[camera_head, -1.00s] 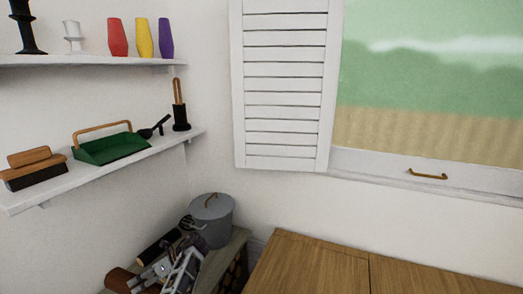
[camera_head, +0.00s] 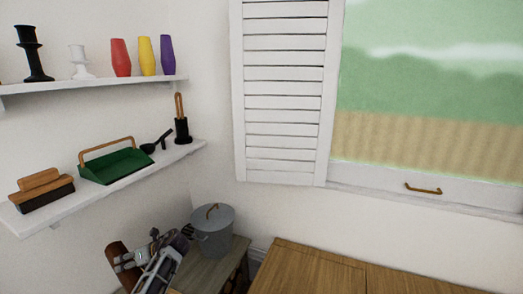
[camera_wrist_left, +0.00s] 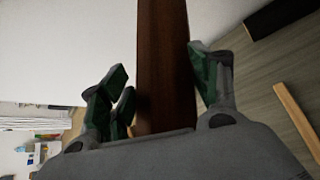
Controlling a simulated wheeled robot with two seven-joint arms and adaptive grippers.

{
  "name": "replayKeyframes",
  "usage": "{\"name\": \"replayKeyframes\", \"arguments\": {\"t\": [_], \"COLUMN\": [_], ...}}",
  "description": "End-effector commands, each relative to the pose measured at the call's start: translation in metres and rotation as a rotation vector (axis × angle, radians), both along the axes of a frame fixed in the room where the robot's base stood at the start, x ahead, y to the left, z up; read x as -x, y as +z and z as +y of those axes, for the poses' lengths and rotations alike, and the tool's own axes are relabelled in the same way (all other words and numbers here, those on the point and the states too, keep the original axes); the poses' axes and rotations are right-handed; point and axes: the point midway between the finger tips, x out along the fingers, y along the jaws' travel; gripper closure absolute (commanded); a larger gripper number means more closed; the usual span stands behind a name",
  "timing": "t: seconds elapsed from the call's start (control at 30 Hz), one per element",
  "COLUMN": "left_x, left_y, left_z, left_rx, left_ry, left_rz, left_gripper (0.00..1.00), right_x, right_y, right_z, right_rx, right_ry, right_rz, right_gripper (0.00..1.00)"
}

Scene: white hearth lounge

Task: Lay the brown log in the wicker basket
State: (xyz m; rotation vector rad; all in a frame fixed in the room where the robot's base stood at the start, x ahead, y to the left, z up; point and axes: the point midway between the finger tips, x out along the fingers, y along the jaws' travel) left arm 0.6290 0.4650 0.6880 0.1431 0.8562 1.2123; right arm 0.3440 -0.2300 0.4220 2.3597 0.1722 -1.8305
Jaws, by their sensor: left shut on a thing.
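The brown log (camera_head: 118,254) is at the lower left of the head view, tilted, with its upper end showing beside my left gripper (camera_head: 145,262). In the left wrist view the brown log (camera_wrist_left: 165,60) runs up from the palm between the green-padded fingers of my left gripper (camera_wrist_left: 160,85). The gripper is shut on it and hides part of it. The wicker basket is not in view. My right gripper is not in view.
A grey lidded bucket (camera_head: 212,232) stands on a low grey bench (camera_head: 218,262) beside my left gripper. A wooden top (camera_head: 310,272) lies to the right. Above are a lower shelf (camera_head: 115,190) with a green dustpan (camera_head: 115,165) and brushes, and an upper shelf (camera_head: 100,86) with vases.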

Motion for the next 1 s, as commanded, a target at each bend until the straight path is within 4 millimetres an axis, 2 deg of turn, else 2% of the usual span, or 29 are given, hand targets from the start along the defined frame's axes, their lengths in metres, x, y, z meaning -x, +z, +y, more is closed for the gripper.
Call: {"name": "replayKeyframes", "arguments": {"t": [0.03, 0.47, 1.0], "left_x": [-0.001, -0.012, -0.014], "left_y": [0.012, 0.058, 0.103], "left_z": [0.002, -0.009, -0.048], "left_rx": [-0.005, -0.005, -0.004], "left_ry": [-0.023, -0.247, -0.553], "left_rz": [-0.003, -0.004, -0.004], "left_gripper": [1.00, 1.00, 1.00], "right_x": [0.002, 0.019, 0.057], "right_y": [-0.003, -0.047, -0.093], "right_z": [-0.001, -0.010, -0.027], "right_rx": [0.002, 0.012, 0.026], "right_ry": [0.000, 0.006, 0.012], "right_rz": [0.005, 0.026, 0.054], "right_gripper": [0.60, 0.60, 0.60]}}
